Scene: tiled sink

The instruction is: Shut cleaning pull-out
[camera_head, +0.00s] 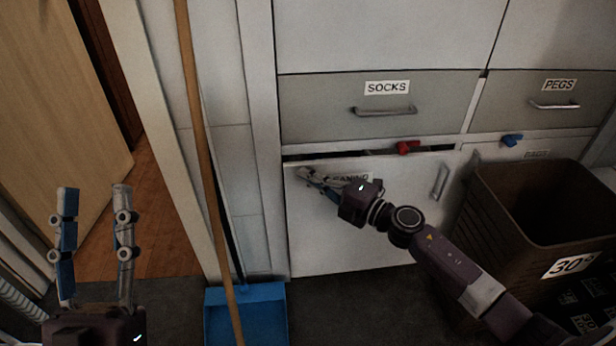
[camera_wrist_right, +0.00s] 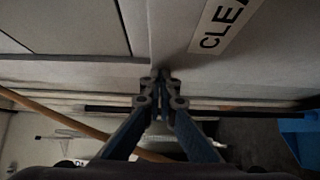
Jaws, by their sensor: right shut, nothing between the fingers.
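The cleaning pull-out (camera_head: 345,240) is the white front low in the middle of the head view, with an upright handle (camera_head: 440,182) at its right side. A dark gap shows along its top edge, so it stands slightly out from the cabinet. Its label (camera_wrist_right: 228,22) shows in part in the right wrist view and is partly covered by my arm in the head view. My right gripper (camera_head: 304,175) is shut and empty at the front's upper left; its fingertips (camera_wrist_right: 160,76) look close to the panel, but contact is unclear. My left gripper (camera_head: 95,190) is open and empty, away at the left.
A brown basket (camera_head: 485,215) stands right of the pull-out. A blue dustpan (camera_head: 265,312) and a wooden stick (camera_head: 202,150) are at the left. The socks drawer (camera_head: 330,112) is above, with a red item (camera_head: 407,147) below it.

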